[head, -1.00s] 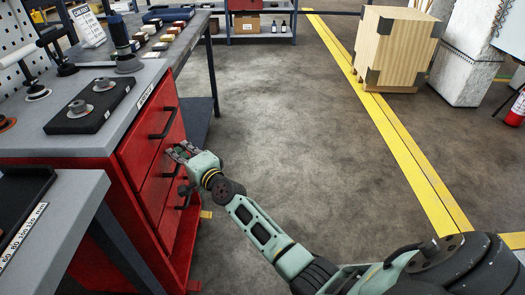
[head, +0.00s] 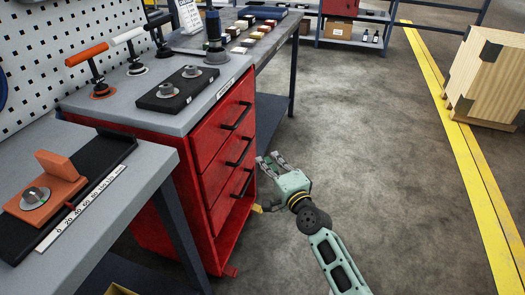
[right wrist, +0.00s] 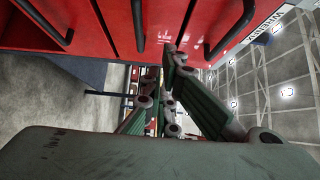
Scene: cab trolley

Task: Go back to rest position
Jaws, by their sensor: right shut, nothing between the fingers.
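My right gripper (head: 268,160) is just right of the red drawer cabinet (head: 160,225) in the head view, low beside the drawer handles. It is shut and empty. In the right wrist view its fingers (right wrist: 168,95) come close together, with the red drawer fronts (right wrist: 185,25) and dark handles along the top. The drawers look shut, and a small gap seems to lie between the gripper and the cabinet. My right arm reaches in from the lower right. My left gripper is not in view.
A grey bench (head: 150,165) with an orange block (head: 40,200) is at the left. Tools stand on the cabinet top. A wooden crate (head: 485,75) stands beyond the yellow floor line (head: 455,125). The floor between cabinet and line is clear.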

